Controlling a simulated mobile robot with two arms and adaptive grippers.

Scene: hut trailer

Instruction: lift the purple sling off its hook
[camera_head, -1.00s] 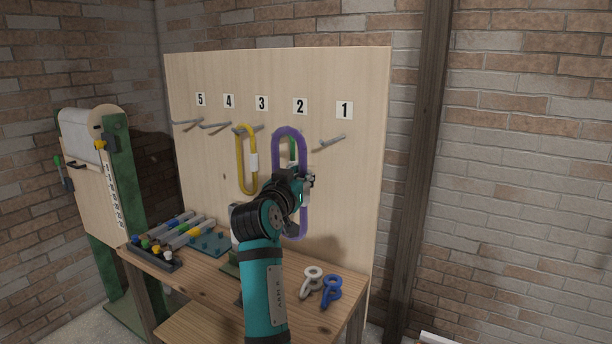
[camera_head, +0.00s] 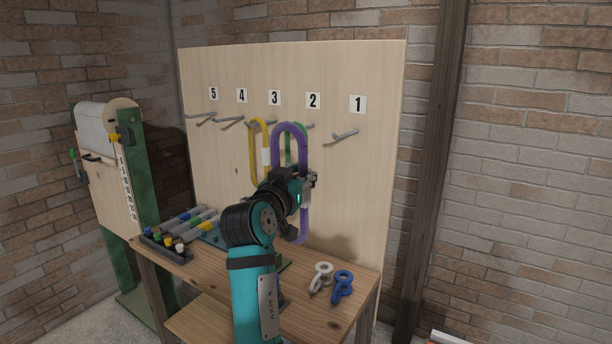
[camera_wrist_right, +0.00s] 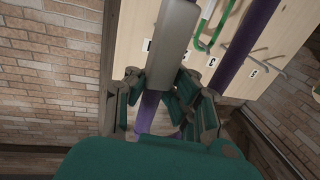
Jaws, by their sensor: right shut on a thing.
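The purple sling (camera_head: 291,127) is an upright loop in front of the pegboard, its top arc near the number 2 hook (camera_head: 310,125). I cannot tell whether the arc still touches that hook. My right gripper (camera_head: 306,184) is shut on the sling's right side, partly hiding the lower loop. In the right wrist view the fingers (camera_wrist_right: 160,105) close around the sling's grey sleeve (camera_wrist_right: 175,40); purple strap (camera_wrist_right: 250,42) runs beside it. A green sling (camera_head: 289,148) hangs behind the purple one. My left gripper is not in view.
A yellow sling (camera_head: 253,150) hangs close on the left. The number 1 hook (camera_head: 344,135) is bare. The workbench (camera_head: 335,315) below holds a grey shackle (camera_head: 321,274), a blue shackle (camera_head: 342,287) and several markers (camera_head: 185,230). A wooden post (camera_head: 434,170) stands right of the board.

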